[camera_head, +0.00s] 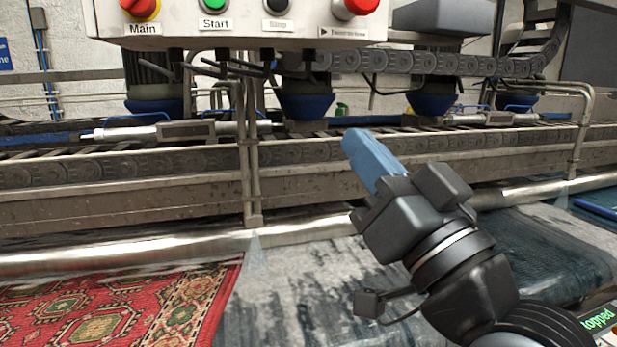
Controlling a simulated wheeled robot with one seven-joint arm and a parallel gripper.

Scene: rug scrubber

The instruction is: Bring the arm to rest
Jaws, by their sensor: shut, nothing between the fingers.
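My gripper (366,150) is in the middle of the head view, with blue fingers shut together and nothing between them. It points up and to the left, above the grey wet rug or belt surface. My dark arm reaches in from the lower right. The gripper appears in front of the machine's long metal beam and touches nothing that I can make out. The tips' exact distance from the beam cannot be told.
A control panel (240,22) with Main, Start and Stop buttons hangs above. A red patterned rug (120,310) lies at lower left, beside a grey surface (290,290). A silver roller (130,255) and a cable chain (110,168) cross behind. A blue item (597,209) lies far right.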

